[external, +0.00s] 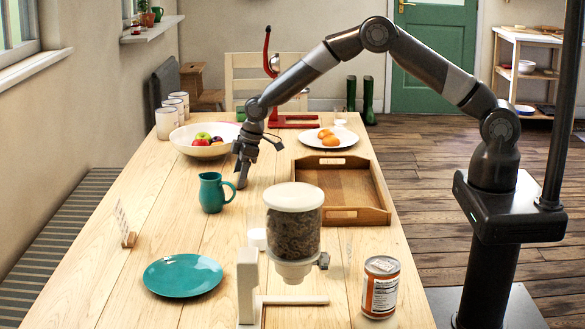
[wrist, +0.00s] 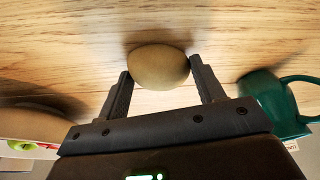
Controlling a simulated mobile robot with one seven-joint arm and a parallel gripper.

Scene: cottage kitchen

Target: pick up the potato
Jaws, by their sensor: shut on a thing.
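The potato (wrist: 159,66) is a smooth, tan oval in the wrist view. It lies between the two fingers of my gripper (wrist: 160,82), which is shut on it. The potato is at or just above the wooden table top; I cannot tell whether it touches the wood. In the external view my gripper (external: 242,180) points down at the table, between the teal jug and the wooden tray. The potato cannot be made out there.
A teal jug (external: 212,193) stands close by my gripper. A white fruit bowl (external: 205,149) is behind it, and a wooden tray (external: 341,191) is to its right. A cereal dispenser (external: 294,220), a can (external: 380,287) and a teal plate (external: 183,275) are nearer the camera.

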